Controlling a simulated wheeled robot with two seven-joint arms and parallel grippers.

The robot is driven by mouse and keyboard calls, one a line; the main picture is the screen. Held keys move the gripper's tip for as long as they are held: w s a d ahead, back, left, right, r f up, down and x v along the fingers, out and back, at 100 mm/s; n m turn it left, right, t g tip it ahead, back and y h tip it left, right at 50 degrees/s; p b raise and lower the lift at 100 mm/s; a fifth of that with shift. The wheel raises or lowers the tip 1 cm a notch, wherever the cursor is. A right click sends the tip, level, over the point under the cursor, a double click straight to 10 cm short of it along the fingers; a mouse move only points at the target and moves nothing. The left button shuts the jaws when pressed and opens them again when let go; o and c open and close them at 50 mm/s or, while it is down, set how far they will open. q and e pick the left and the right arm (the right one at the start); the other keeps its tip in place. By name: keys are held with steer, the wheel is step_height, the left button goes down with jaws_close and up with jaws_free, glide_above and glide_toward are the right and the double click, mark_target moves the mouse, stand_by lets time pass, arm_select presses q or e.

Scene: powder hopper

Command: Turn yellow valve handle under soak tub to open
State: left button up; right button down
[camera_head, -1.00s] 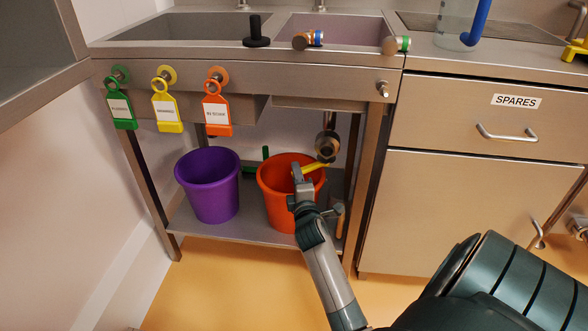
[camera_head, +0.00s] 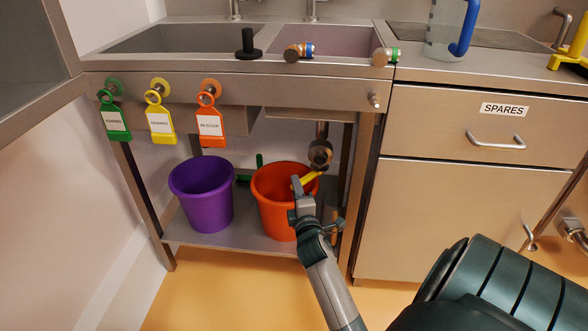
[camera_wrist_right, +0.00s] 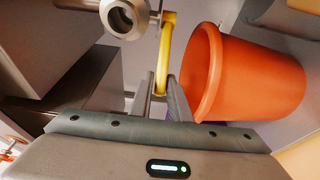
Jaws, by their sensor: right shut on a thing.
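The yellow valve handle (camera_head: 308,178) sits on the metal drain pipe and valve (camera_head: 320,152) under the right-hand tub (camera_head: 345,41). In the head view it slants down to the left from the valve, in front of the orange bucket's rim. My right gripper (camera_head: 298,185) is shut on its lower end. In the right wrist view, the handle (camera_wrist_right: 165,55) runs down between my two fingers (camera_wrist_right: 168,95), beside the round metal valve end (camera_wrist_right: 124,18). My fingers hide the handle's tip. My left gripper is not in view.
An orange bucket (camera_head: 272,212) and a purple bucket (camera_head: 203,200) stand on the lower shelf (camera_head: 240,240). Green, yellow and orange tags (camera_head: 211,125) hang on the front rail. A drawer labelled SPARES (camera_head: 440,125) is shut at the right.

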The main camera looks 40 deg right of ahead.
mark_target(304, 184)
steer(key=shift+s+d, duration=0.15)
steer(key=shift+s, duration=0.05)
steer(key=shift+s+d+p, duration=0.25)
steer(key=shift+s+p, duration=0.35)
steer(key=shift+s, duration=0.7)
steer(key=shift+s+d, duration=0.1)
steer(key=shift+s, duration=0.05)
steer(key=shift+s+d+p, duration=0.25)
steer(key=shift+s, duration=0.25)
steer(key=shift+s+d+p, duration=0.2)
steer(key=shift+s+p, duration=0.05)
steer(key=shift+s, duration=0.2)
steer(key=shift+s+d+p, duration=0.3)
steer(key=shift+s+d, duration=0.25)
steer(key=shift+s, duration=0.15)
steer(key=c, duration=1.7)
jaws_free()
steer(key=shift+w, duration=0.1)
